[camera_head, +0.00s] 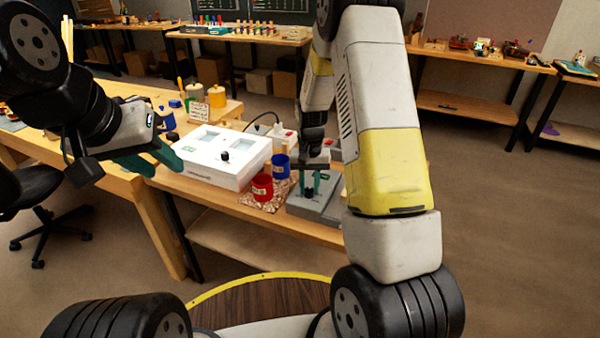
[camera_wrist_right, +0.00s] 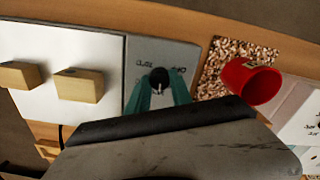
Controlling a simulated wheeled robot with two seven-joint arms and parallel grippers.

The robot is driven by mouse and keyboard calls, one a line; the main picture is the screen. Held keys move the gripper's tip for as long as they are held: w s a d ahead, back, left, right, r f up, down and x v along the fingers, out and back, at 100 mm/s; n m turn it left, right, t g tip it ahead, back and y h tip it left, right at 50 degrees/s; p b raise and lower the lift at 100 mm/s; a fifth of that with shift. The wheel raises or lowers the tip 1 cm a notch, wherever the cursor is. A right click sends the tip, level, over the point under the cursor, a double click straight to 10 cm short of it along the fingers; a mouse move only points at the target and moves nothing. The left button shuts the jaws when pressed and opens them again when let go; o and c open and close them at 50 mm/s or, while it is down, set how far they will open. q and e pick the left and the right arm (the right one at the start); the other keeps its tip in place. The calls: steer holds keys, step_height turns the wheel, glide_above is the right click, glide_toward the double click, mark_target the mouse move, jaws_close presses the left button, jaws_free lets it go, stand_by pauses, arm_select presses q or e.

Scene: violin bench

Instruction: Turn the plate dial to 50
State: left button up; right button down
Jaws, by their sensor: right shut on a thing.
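The plate dial is a small black knob (camera_wrist_right: 158,78) on a grey plate (camera_wrist_right: 138,56) with dark printed marks around it. A light pointer mark shows on the knob, but the numbers are too small to read. My right gripper (camera_wrist_right: 160,92) has its green fingers on both sides of the knob, shut on it. In the head view my right gripper (camera_head: 308,184) reaches down onto the grey box (camera_head: 325,206) at the bench's right end. My left gripper (camera_head: 155,160) is open and empty, raised left of the white box.
A white box (camera_head: 212,173) with two windows and a black knob stands left of the dial. Two wooden blocks (camera_wrist_right: 80,86) sit on a white surface beside the plate.

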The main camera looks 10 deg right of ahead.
mark_target(309, 189)
steer(key=shift+w+m, duration=0.1)
steer(key=shift+m, duration=0.4)
stand_by(0.3)
steer(key=c, duration=1.1)
jaws_free()
steer(key=shift+c, duration=0.2)
steer(key=shift+r, duration=3.9)
